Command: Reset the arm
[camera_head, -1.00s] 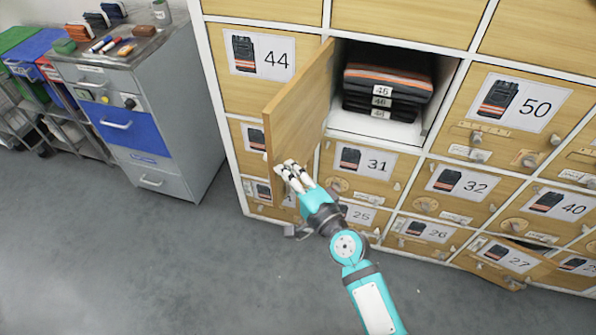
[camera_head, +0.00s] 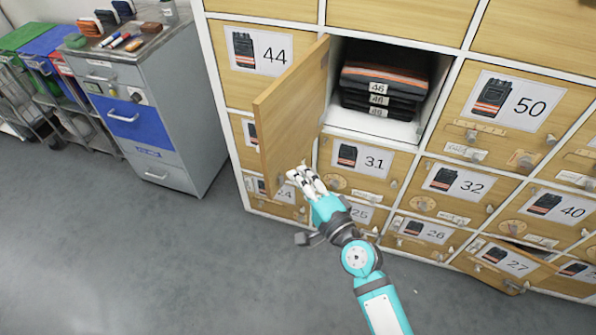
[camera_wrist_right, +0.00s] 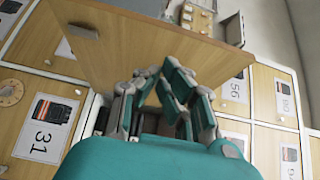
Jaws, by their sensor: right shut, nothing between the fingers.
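The open compartment beside the door holds a stack of dark folded garments with orange stripes (camera_head: 384,80), tagged 46, with lower tags hard to read. My left gripper is not in view.
Closed locker doors 44 (camera_head: 260,52), 31 (camera_head: 362,160) and 50 (camera_head: 507,102) surround the compartment. Door 27 (camera_head: 508,262) stands slightly open at lower right. A grey cabinet with a blue drawer (camera_head: 135,122) stands left. Grey floor is clear at lower left.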

